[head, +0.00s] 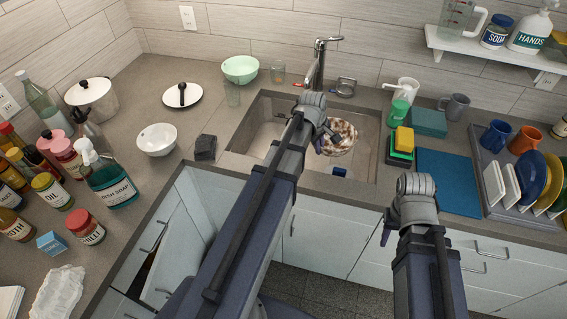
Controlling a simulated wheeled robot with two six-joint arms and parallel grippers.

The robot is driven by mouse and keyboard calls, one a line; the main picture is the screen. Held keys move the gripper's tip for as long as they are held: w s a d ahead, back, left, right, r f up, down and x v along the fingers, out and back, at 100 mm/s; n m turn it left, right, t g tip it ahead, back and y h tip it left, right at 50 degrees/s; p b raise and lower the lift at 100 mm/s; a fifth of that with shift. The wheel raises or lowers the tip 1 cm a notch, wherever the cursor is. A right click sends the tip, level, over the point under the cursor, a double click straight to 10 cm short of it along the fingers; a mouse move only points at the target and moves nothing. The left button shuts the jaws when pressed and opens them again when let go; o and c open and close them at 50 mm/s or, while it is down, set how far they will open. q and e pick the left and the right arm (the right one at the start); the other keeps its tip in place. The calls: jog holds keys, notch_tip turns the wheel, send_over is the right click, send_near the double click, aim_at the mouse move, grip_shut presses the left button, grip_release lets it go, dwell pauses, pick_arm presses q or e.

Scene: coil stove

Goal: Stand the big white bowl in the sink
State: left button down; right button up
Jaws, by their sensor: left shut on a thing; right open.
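My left arm reaches over the sink (269,123), and my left gripper (325,137) is shut at the left rim of a round white bowl with brown stains (342,136). This bowl is over or inside the right part of the sink; whether it touches the floor of the basin I cannot tell. The gripper covers part of its left side. A clean, smaller-looking white bowl (157,140) stands upright on the left counter. My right gripper (388,230) is open and empty, in front of the cabinets below the counter's front edge.
The faucet (318,62) rises behind the sink. Sponges (403,142), a green bottle (397,111) and a blue mat (448,181) lie to its right, then a dish rack (491,187). A dark block (205,147) and a mint bowl (240,69) are to its left.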

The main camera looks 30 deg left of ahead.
pick_arm(q)
jog(key=a+f+n+g+y+b, duration=0.1)
jog(key=a+f+n+y+b, duration=0.2)
jog(key=a+f+n+b, duration=0.7)
jog(key=a+f+n, duration=0.1)
jog(key=a+n, duration=0.4)
jog(key=shift+w+a+f+n+y, duration=0.15)
jog(key=shift+w+a+n+y, duration=0.15)
jog(key=shift+w+y, duration=0.1)
notch_tip(320, 180, down, 10)
jog(key=b, duration=1)
jog(key=shift+d+f+b, duration=0.1)
jog(key=shift+b, duration=0.2)
jog(key=c, duration=1)
grip_release()
